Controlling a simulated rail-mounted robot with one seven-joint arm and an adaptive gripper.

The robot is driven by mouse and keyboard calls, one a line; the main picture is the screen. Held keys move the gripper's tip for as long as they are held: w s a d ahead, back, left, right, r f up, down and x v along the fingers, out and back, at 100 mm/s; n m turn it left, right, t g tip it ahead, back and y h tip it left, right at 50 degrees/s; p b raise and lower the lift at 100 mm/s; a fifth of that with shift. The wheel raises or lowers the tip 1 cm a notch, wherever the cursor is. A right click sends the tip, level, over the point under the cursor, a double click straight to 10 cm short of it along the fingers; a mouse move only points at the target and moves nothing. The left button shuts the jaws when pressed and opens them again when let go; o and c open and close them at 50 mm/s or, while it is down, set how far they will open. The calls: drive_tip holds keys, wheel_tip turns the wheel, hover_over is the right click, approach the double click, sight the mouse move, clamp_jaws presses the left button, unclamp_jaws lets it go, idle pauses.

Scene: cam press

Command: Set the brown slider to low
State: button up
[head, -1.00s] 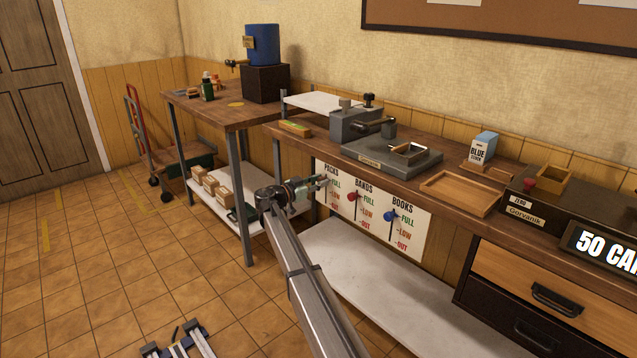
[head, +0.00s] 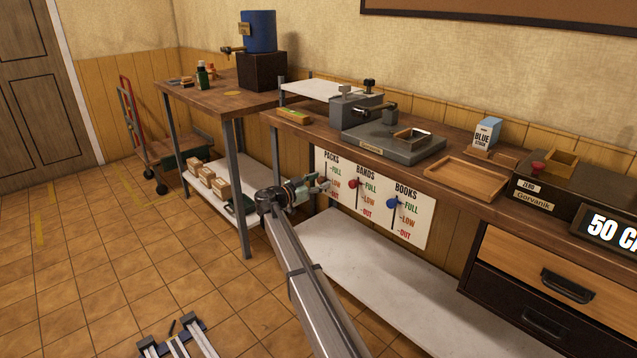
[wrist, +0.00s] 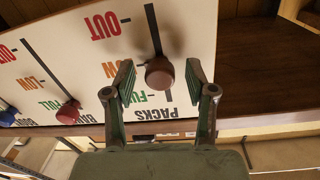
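The sign board (head: 370,208) under the bench carries three vertical sliders, and the left one is PACKS. Its brown slider knob (wrist: 159,73) sits on the slot near the LOW mark in the upside-down wrist view; its exact setting is hard to tell because the knob stands out from the board. My gripper (wrist: 160,82) is open, with one finger on each side of the knob and a visible gap on both sides. In the head view my gripper (head: 324,183) is at the PACKS column near LOW and partly covers that slider.
The red BANDS slider (head: 354,183) and blue BOOKS slider (head: 392,202) are to the right. The workbench edge (head: 390,170) runs above the board, and a white lower shelf (head: 390,285) lies below.

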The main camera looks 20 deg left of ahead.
drive_tip(key=v, duration=1.2)
